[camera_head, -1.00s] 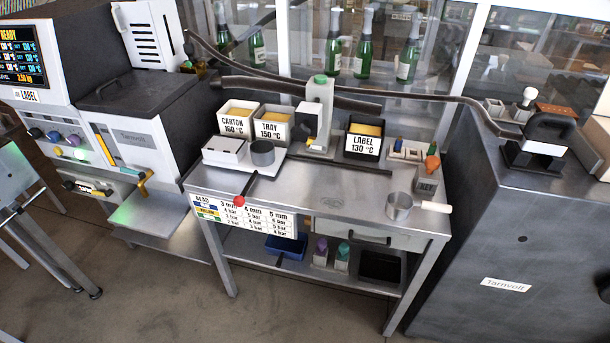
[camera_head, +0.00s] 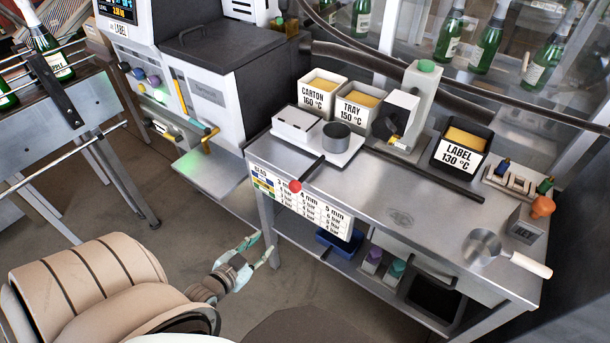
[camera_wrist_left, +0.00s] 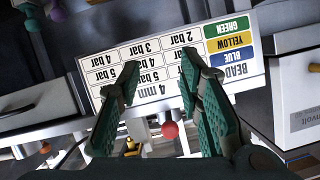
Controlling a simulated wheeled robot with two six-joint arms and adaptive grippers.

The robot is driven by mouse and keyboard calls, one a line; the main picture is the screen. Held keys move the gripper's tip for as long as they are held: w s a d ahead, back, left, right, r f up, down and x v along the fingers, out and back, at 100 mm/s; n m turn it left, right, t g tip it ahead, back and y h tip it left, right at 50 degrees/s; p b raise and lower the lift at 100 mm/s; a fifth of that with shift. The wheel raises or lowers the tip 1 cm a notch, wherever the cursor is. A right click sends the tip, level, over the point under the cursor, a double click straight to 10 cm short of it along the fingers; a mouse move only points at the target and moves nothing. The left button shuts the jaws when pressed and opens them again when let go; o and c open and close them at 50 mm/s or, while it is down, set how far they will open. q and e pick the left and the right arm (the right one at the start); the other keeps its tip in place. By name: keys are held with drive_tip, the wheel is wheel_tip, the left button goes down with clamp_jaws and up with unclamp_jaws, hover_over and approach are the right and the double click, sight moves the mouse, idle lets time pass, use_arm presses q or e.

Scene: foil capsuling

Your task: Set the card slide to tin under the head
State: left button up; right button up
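The white slide plate (camera_head: 346,154) lies on the steel bench. It carries a grey tin (camera_head: 336,137) on the right and a white block (camera_head: 297,124) on the left. A dark lever with a red knob (camera_head: 295,186) sticks out over the bench's front edge. The head (camera_head: 396,113) is on a pale column to the right of the tin, which stands left of it, not beneath it. My left gripper (camera_head: 253,247) is open and empty, low in front of the bench's left end. In the left wrist view its fingers (camera_wrist_left: 152,78) are apart, with the red knob (camera_wrist_left: 170,130) beyond.
Boxes labelled CARTON (camera_head: 320,93), TRAY (camera_head: 357,107) and LABEL (camera_head: 462,146) stand along the back. A bead chart (camera_head: 300,203) hangs on the front. A handled pan (camera_head: 483,247) sits at the right. A machine (camera_head: 212,97) stands left.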

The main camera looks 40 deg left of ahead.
sight(303, 177)
use_arm(q)
drive_tip(key=w+d+r+t+h, duration=0.1)
drive_tip(key=w+r+t, duration=0.35)
drive_tip(key=r, duration=0.75)
drive_tip(key=shift+m, duration=0.4)
drive_tip(key=w+b, duration=0.5)
drive_tip(key=w, duration=0.7)
drive_tip(key=shift+w+f+b, duration=0.15)
drive_tip(key=shift+w+b, duration=0.15)
drive_tip(key=shift+w, duration=0.05)
drive_tip(key=shift+w+b, duration=0.3)
drive_tip(key=shift+w, duration=0.4)
drive_tip(key=shift+r, duration=0.2)
use_arm(e)
wheel_tip(303, 177, down, 7)
drive_tip(key=shift+s+a, duration=0.15)
use_arm(q)
clamp_jaws()
drive_tip(key=shift+f, duration=0.1)
